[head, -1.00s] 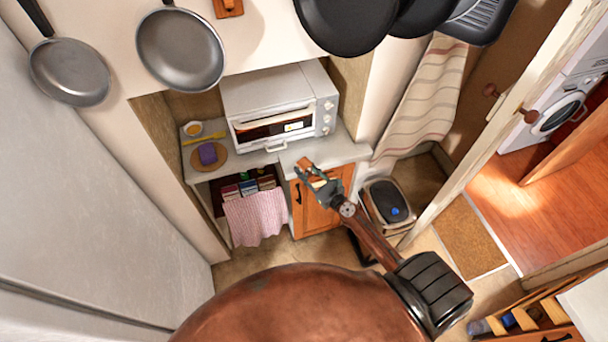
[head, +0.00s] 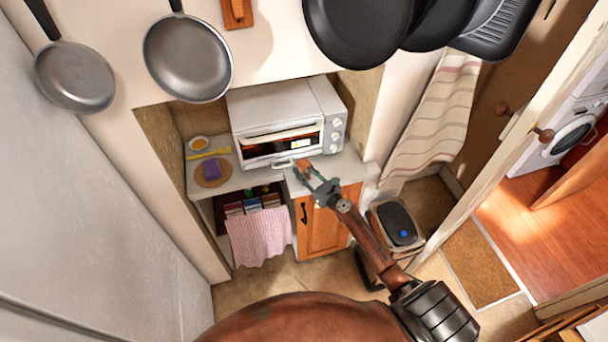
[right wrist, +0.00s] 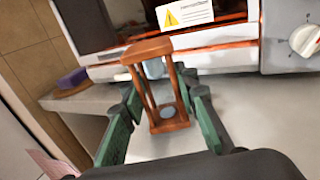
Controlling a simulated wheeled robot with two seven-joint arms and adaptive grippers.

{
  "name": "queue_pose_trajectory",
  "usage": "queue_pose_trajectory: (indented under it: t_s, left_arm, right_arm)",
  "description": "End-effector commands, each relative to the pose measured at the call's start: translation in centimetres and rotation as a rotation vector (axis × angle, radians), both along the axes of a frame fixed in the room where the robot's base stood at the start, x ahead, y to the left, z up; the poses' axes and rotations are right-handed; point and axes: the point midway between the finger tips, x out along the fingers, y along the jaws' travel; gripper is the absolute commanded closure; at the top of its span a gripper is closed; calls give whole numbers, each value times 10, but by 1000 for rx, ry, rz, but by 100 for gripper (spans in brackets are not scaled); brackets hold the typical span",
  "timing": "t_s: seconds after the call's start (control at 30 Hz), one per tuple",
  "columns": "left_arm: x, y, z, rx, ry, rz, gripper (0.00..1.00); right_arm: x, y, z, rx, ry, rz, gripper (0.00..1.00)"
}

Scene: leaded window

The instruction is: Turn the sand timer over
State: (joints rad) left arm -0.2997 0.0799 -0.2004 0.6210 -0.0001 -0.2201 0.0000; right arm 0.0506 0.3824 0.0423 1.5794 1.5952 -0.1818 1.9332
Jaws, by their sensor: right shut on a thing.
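The sand timer (right wrist: 158,85) has a reddish-brown wooden frame with two end plates and slim posts. In the right wrist view it stands between the green fingers of my right gripper (right wrist: 160,125), roughly upright and slightly tilted in the picture. My right gripper is shut on it. A pale grey disc shows on its lower plate; the glass and sand are hard to make out. In the head view the timer (head: 302,166) is small, at the tip of my right gripper (head: 318,183), in front of the oven. I cannot tell whether it touches the counter. My left gripper is not in view.
A white toaster oven (head: 280,110) stands close behind the timer on the grey counter (head: 345,168). A pink cloth (head: 258,238) hangs below. Counter right of the timer is clear.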

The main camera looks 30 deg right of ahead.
Motion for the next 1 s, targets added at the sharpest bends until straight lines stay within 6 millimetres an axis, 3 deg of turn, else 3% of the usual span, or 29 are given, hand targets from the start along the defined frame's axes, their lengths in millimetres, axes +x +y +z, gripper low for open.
queue_pose_trajectory:
  t_s: [0.43, 0.47, 0.5, 0.73, 1.0]
  left_arm:
    - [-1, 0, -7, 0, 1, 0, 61]
    - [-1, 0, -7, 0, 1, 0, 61]
    - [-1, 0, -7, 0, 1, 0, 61]
    - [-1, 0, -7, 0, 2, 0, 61]
    - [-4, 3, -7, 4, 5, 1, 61]
  right_arm:
    - [0, 0, -6, -1, -2, 0, 97]
    - [0, 0, -6, -1, -2, 0, 70]
    - [0, 0, -6, -1, -2, 0, 68]
    - [0, 0, -6, -1, -2, 0, 52]
    - [-1, 0, -7, 0, -1, 0, 52]
